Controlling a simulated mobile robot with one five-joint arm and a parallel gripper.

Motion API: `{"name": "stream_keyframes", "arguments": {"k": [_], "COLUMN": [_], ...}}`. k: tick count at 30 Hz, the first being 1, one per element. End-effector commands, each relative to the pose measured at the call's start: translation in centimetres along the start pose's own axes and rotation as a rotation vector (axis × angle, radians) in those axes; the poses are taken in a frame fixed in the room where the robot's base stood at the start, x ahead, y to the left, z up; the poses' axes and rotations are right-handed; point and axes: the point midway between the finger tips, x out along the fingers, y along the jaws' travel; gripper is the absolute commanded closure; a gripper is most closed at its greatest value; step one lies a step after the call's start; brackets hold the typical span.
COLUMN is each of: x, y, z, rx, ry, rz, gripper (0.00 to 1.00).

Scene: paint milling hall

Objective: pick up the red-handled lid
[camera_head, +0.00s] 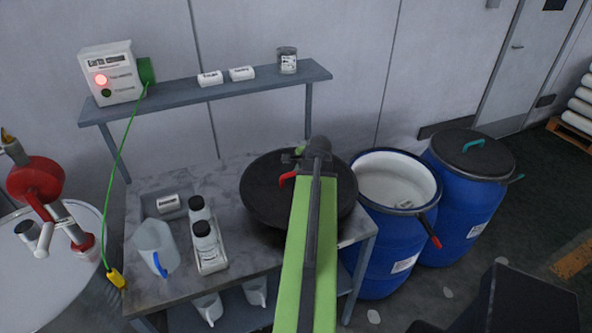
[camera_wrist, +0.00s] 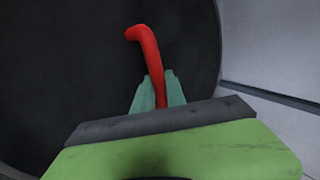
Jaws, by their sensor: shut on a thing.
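The black round lid (camera_head: 262,205) with a red handle (camera_head: 287,178) is over the right part of the grey work table, partly hidden behind my green arm. I cannot tell whether it touches the table top. In the wrist view the dark lid (camera_wrist: 70,70) fills most of the picture. Its red bent handle (camera_wrist: 146,60) stands up between the two teal fingers of my gripper (camera_wrist: 159,92). The fingers are shut on the handle. In the head view my arm hides most of the gripper.
The table (camera_head: 175,287) also holds white bottles (camera_head: 205,240) and a jug (camera_head: 155,245). A shelf (camera_head: 215,92) runs behind. Right of the table stand an open blue drum (camera_head: 385,245) and a blue drum with a black lid (camera_head: 475,155) with a teal handle.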

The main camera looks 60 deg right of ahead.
Motion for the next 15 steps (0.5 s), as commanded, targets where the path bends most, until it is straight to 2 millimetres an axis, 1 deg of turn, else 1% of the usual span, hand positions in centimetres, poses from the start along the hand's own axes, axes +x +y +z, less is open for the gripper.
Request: {"name": "stream_keyframes", "arguments": {"k": [1, 6, 9, 12, 15], "x": [-1.3, -4.0, -5.2, -5.9, -6.3], "y": [-0.4, -0.5, -0.4, -0.3, -0.2], "z": [-1.2, -4.6, -6.2, -7.3, -7.9], "rx": [0.004, 0.003, 0.002, 0.001, -0.001], "ry": [0.003, 0.002, 0.001, 0.001, 0.0], "rz": [0.0, 0.0, -0.001, 0.0, 0.0], "gripper": [1.0, 1.0, 1.0, 1.0, 1.0]}}
